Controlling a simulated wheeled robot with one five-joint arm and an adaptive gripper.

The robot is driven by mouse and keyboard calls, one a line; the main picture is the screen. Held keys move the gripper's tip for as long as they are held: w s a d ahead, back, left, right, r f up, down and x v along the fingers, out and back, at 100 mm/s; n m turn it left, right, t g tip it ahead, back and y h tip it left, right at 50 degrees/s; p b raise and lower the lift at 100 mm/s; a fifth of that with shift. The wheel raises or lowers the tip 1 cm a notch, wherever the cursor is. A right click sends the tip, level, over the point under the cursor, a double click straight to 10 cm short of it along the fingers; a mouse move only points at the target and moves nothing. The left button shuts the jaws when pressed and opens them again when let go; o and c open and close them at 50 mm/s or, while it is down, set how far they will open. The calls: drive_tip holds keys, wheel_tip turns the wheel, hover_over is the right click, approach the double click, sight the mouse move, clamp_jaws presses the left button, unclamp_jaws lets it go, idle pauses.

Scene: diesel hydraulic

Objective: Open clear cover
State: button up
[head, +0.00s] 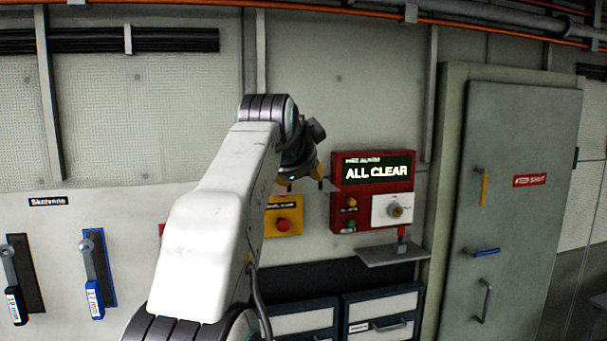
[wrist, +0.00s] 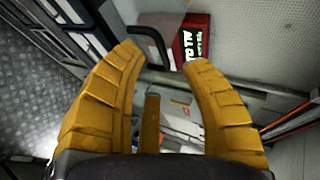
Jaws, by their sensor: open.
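The red alarm panel (head: 372,226) is on the wall right of my arm, with a lit "ALL CLEAR" display (head: 377,171), small buttons at its lower left and a white plate with a round knob (head: 394,210). A yellow box with a red button (head: 283,225) is to its left, partly behind my arm. My gripper (head: 301,187) is in front of the wall, between the two boxes in the head view. In the wrist view its orange fingers (wrist: 160,70) are spread and empty; the red panel (wrist: 188,48) shows beyond them, tilted.
A small grey shelf (head: 385,255) juts out below the panel. Drawers (head: 385,308) stand lower down. A closed grey door (head: 520,200) with handles is at right. A dark curved bar (wrist: 150,40) shows near the fingertips.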

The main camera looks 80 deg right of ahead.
drive_tip(key=shift+s+a+r, duration=0.15)
drive_tip(key=shift+a+r, duration=0.05)
drive_tip(key=shift+a, duration=0.25)
drive_tip(key=shift+s+a+r, duration=0.1)
drive_tip(key=shift+a+r, duration=0.1)
drive_tip(key=shift+a, duration=0.25)
